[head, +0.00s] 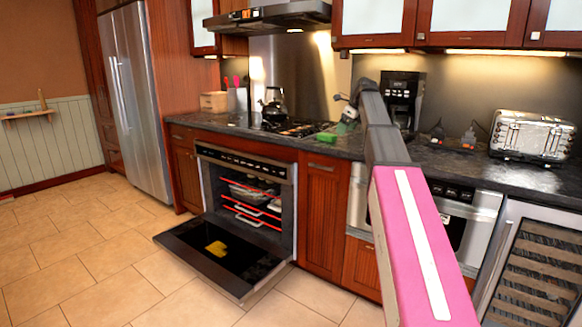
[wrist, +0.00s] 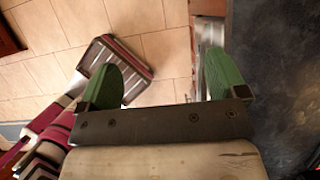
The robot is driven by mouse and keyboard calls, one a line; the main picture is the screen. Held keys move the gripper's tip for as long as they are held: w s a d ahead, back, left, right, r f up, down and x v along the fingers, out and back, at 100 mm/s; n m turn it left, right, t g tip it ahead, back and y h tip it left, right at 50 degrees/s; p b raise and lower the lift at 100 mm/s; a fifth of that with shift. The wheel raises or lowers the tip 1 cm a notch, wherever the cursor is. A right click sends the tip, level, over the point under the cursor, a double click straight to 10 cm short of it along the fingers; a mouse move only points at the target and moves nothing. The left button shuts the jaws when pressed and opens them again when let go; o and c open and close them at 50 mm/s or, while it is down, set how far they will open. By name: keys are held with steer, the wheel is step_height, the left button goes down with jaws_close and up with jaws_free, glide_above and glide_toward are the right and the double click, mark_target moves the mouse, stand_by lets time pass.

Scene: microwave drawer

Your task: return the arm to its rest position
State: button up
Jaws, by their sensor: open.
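My pink and grey arm (head: 412,235) reaches forward from the lower right of the head view, with its far end above the counter edge. My gripper (head: 337,132) shows small there, its green fingers in front of the counter near the stove. In the wrist view my gripper (wrist: 162,83) is open, with its two green fingers wide apart. Nothing is between them but tiled floor and a strip of the cabinet front.
The dark counter (wrist: 285,95) lies close to the right finger. A toaster (head: 532,135) and coffee maker (head: 402,98) stand on the counter. The floor at left (head: 75,240) is clear.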

steer(key=s+a+f+n+h, duration=0.1)
steer(key=s+f+n, duration=0.35)
steer(key=f, duration=0.55)
steer(key=s+a+f+n+g, duration=0.1)
steer(key=s+f+n, duration=0.3)
steer(key=f, duration=0.6)
steer(key=s+a+f+n+h, duration=0.1)
steer(key=s+f+n, duration=0.2)
steer(key=s+f, duration=0.5)
steer(key=s+f+n+g+h, duration=0.1)
steer(key=s+f+n, duration=1.2)
steer(key=s+f, duration=0.6)
steer(key=shift+a+f+n+g+h, duration=0.3)
steer(key=shift+f+n, duration=0.05)
steer(key=shift+f, duration=0.6)
